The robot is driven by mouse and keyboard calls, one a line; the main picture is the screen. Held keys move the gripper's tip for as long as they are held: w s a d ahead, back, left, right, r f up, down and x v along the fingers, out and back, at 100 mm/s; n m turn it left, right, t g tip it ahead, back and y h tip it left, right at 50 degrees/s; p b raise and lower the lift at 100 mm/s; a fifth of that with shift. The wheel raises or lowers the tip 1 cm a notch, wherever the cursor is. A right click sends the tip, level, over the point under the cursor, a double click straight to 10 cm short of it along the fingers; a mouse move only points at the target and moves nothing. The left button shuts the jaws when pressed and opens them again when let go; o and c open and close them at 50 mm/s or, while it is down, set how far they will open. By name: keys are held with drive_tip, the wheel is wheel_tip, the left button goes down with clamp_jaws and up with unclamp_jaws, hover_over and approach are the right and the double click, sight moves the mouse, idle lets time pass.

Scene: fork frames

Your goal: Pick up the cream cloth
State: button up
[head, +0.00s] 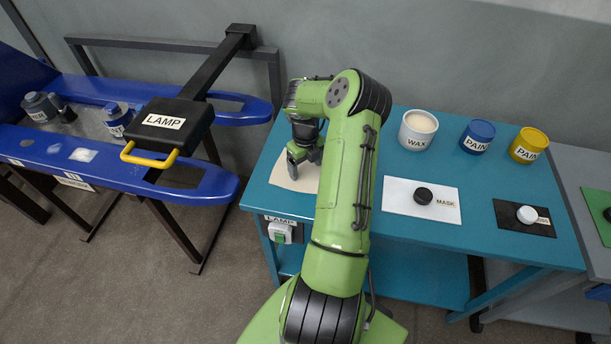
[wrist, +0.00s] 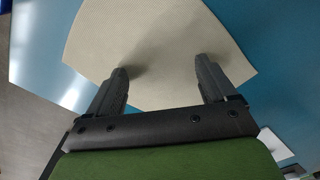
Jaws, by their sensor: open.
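The cream cloth (head: 284,177) lies flat on the left end of the teal table (head: 400,240). In the head view my arm covers part of it. It also shows in the wrist view (wrist: 150,45), with its near edge curving between the fingers. My gripper (head: 303,166) is over the cloth, pointing down. In the wrist view my gripper (wrist: 163,74) is open, with its two fingertips apart over the cloth and nothing between them but cloth below. I cannot tell whether the fingertips touch it.
A wax pot (head: 417,131), a blue paint pot (head: 477,137) and a yellow paint pot (head: 528,145) stand along the back right. A white mask sheet (head: 400,197) and a black mat (head: 508,216) carry small pucks. A black lamp (head: 172,124) overhangs a blue bench at left.

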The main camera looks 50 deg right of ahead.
drive_tip(key=shift+f, duration=0.1)
drive_tip(key=shift+c, duration=0.3)
drive_tip(key=shift+s, duration=0.1)
clamp_jaws()
wheel_tip(320, 180, up, 12)
drive_tip(key=p, duration=0.8)
